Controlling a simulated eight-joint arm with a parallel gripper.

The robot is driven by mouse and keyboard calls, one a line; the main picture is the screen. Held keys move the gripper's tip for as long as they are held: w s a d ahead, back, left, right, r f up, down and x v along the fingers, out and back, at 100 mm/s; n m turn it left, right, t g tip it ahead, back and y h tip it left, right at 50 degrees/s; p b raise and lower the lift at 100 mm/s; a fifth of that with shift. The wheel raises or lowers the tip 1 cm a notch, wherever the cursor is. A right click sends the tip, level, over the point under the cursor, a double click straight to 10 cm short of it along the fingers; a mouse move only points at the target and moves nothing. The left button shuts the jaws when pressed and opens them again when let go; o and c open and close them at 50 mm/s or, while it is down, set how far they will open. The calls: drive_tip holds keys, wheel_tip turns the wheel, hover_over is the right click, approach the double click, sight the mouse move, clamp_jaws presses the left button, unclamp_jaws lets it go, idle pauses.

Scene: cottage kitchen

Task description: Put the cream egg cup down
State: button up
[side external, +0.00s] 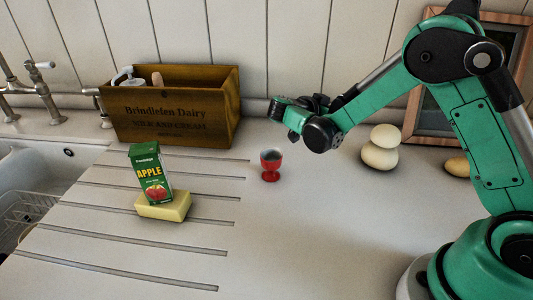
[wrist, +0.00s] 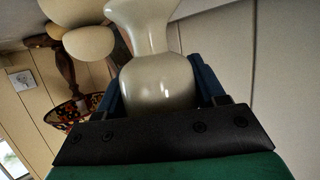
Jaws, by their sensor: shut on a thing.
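The cream egg cup (wrist: 155,82) fills the middle of the wrist view, smooth and glossy, with a narrow waist and a flared end at the top edge. My gripper (wrist: 160,86) is shut on it, a dark blue finger on each side. In the side external view my gripper (side external: 290,113) is above the counter (side external: 330,235), behind and a little right of the red egg cup. I cannot make out the cream egg cup there; the gripper seems to hide it.
A red egg cup (side external: 270,166) stands mid-counter. An apple juice carton (side external: 150,174) stands on a yellow block (side external: 165,207). A wooden dairy crate (side external: 175,110) is behind. Stacked pale rounded objects (side external: 380,156) stand right. The front middle is clear.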

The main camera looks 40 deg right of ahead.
drive_tip(key=shift+f, duration=3.2)
drive_tip(key=shift+f, duration=0.5)
drive_tip(key=o, duration=1.4)
wheel_tip(320, 180, up, 20)
drive_tip(key=s+a+f+n+t+y, duration=0.2)
drive_tip(key=s+a+n+y, duration=0.1)
drive_tip(key=n, duration=0.3)
drive_tip(key=s+a+f+n+t+y, duration=0.2)
drive_tip(key=s+a+f+n+y, duration=0.1)
drive_tip(key=a+n+y, duration=0.3)
drive_tip(key=s+a+f+n+t+y, duration=0.3)
drive_tip(key=s+a+n+y, duration=0.1)
drive_tip(key=n, duration=0.1)
drive_tip(key=shift+s+a+f+n+y, duration=0.2)
drive_tip(key=shift+a+f+n+y, duration=0.1)
drive_tip(key=shift+a+n, duration=0.1)
